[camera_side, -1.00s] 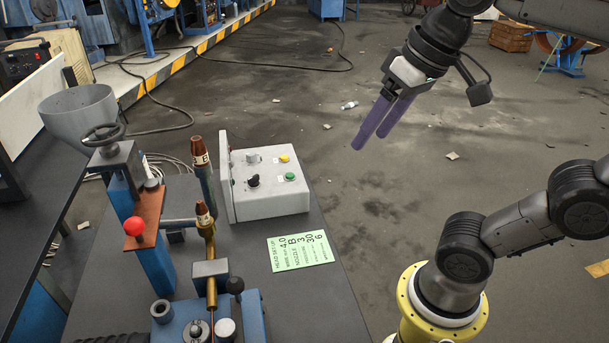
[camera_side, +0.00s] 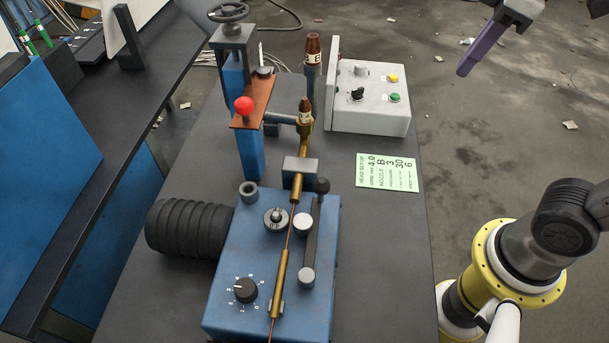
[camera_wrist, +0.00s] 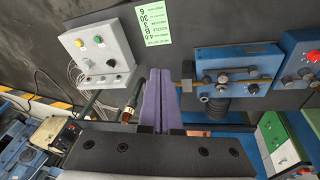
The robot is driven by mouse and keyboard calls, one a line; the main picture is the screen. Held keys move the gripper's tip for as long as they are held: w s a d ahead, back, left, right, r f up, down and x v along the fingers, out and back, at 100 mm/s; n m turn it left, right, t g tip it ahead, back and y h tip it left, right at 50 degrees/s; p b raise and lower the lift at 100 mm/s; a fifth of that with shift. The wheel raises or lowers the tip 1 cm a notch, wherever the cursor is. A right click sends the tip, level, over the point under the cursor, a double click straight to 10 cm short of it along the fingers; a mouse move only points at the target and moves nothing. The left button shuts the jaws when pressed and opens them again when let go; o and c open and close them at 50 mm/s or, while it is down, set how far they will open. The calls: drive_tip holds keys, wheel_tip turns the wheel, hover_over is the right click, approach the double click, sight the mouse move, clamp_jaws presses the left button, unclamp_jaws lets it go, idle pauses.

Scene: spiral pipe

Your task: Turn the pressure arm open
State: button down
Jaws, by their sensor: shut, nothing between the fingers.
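The blue feeder unit (camera_side: 228,303) stands on the dark bench in the side view. A dark bar with a black ball knob, which looks like the pressure arm (camera_side: 314,232), lies along its right side, beside a brass tube and copper wire (camera_side: 281,275). A silver round knob sits at each end of the bar's left side. My gripper (camera_side: 464,72) hangs at the upper right, well away from the unit, its purple fingers pointing down-left. In the wrist view its fingers (camera_wrist: 160,72) are together and empty. The feeder unit (camera_wrist: 222,66) also shows there, right of the fingers.
A grey control box (camera_side: 367,110) stands at the back of the bench, with a green setup card (camera_side: 390,172) in front. A post with a red ball knob (camera_side: 243,105) and two upright nozzles (camera_side: 313,55) rise behind the unit.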

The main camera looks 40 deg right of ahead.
drive_tip(key=w+a+n+g, duration=0.2)
drive_tip(key=w+a+n, duration=0.2)
drive_tip(key=w+a, duration=0.4)
drive_tip(key=n+g+h, duration=0.2)
drive_tip(key=n, duration=0.1)
hover_over(322, 188)
drive_tip(key=w, duration=0.4)
drive_tip(key=a+x, duration=0.1)
drive_tip(key=x, duration=0.5)
drive_tip(key=shift+n, duration=0.8)
drive_tip(key=a+f, duration=0.1)
drive_tip(key=f, duration=0.3)
drive_tip(key=s+f, duration=0.1)
drive_tip(key=f, duration=0.4)
drive_tip(key=a+f, duration=0.1)
drive_tip(key=f, duration=0.4)
drive_tip(key=shift+s+a, duration=0.25)
drive_tip(key=shift+a, duration=0.1)
drive_tip(key=shift+d, duration=0.1)
